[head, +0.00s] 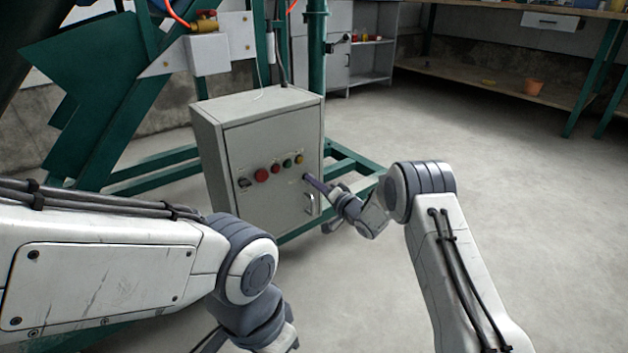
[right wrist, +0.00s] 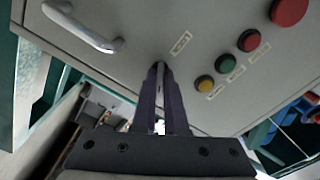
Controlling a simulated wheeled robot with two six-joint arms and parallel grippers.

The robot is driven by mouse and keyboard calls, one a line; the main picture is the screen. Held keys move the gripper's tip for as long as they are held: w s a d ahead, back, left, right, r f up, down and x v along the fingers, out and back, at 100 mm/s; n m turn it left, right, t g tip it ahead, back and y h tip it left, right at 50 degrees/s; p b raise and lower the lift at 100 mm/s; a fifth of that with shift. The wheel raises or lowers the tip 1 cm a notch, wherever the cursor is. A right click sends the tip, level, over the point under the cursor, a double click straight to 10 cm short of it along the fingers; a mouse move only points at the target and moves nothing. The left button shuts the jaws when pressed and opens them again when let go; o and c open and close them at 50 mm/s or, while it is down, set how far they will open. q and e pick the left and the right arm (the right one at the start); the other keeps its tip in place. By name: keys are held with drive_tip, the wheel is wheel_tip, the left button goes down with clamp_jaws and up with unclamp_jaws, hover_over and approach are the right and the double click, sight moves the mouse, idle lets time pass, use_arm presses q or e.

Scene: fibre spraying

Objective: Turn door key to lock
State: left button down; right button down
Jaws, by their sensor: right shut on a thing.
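The grey control box (head: 262,205) stands on a green frame, its door shut and facing me. My right gripper (head: 309,179) reaches the right side of the door, above the door handle (head: 310,203). In the right wrist view the gripper (right wrist: 160,72) is shut, with its fingertips at the door face between the handle (right wrist: 85,27) and the row of buttons. The key itself is hidden between the fingertips, so its angle cannot be told.
A black switch (head: 243,182), a large red button (head: 261,175), a small red one (head: 276,168), a green one (head: 287,162) and a yellow one (head: 299,159) line the door. Green frame legs surround the box. The floor to the right is clear up to a workbench (head: 500,80).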

drive_tip(key=shift+n+p, duration=2.1)
drive_tip(key=shift+n, duration=3.6)
drive_tip(key=c, duration=1)
unclamp_jaws()
drive_tip(key=shift+d, duration=0.1)
drive_tip(key=shift+o, duration=0.2)
